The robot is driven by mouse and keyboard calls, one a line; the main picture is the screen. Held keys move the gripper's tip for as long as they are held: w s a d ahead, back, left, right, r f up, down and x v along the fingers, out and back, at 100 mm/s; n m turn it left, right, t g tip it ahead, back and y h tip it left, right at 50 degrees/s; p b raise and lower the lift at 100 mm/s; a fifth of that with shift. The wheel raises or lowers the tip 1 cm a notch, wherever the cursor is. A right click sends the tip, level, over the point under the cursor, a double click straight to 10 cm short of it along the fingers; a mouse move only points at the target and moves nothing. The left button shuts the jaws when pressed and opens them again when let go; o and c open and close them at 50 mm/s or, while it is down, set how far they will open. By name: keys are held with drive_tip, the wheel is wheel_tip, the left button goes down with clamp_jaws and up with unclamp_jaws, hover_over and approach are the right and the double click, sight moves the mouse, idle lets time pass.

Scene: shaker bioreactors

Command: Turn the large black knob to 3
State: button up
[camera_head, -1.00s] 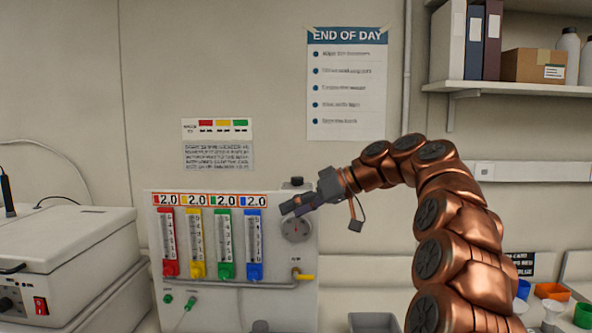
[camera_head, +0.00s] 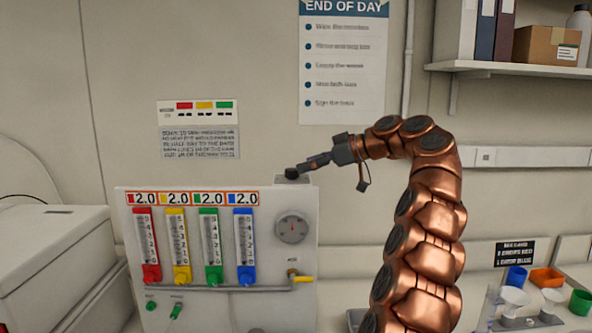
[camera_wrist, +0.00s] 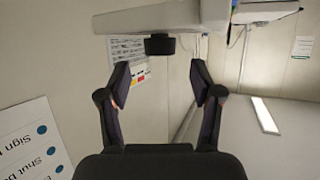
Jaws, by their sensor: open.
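The large black knob (camera_head: 292,173) sits on top of the white flow panel (camera_head: 270,270), at its right end. In the wrist view the black knob (camera_wrist: 159,44) shows centred beyond my fingertips, in the gap between them. My gripper (camera_head: 312,164) is just right of and slightly above the knob in the head view. In the wrist view my gripper (camera_wrist: 159,75) is open and empty, one finger to each side of the knob's line. Contact with the knob is not visible. Any numbers on the knob are too small to read.
A round grey gauge (camera_head: 292,228) with a red pointer is on the panel's face, beside several coloured flow tubes. A yellow-tipped valve (camera_head: 303,279) sits below it. A white machine (camera_head: 50,265) stands at left. Small coloured cups (camera_head: 545,278) stand at right. A shelf (camera_head: 510,68) hangs above.

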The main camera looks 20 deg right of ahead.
sight(295, 170)
drive_tip(key=shift+p+x, duration=0.35)
drive_tip(key=shift+x, duration=1.85)
drive_tip(key=c, duration=1.1)
drive_tip(key=shift+f, duration=0.1)
drive_tip(key=shift+c, duration=0.2)
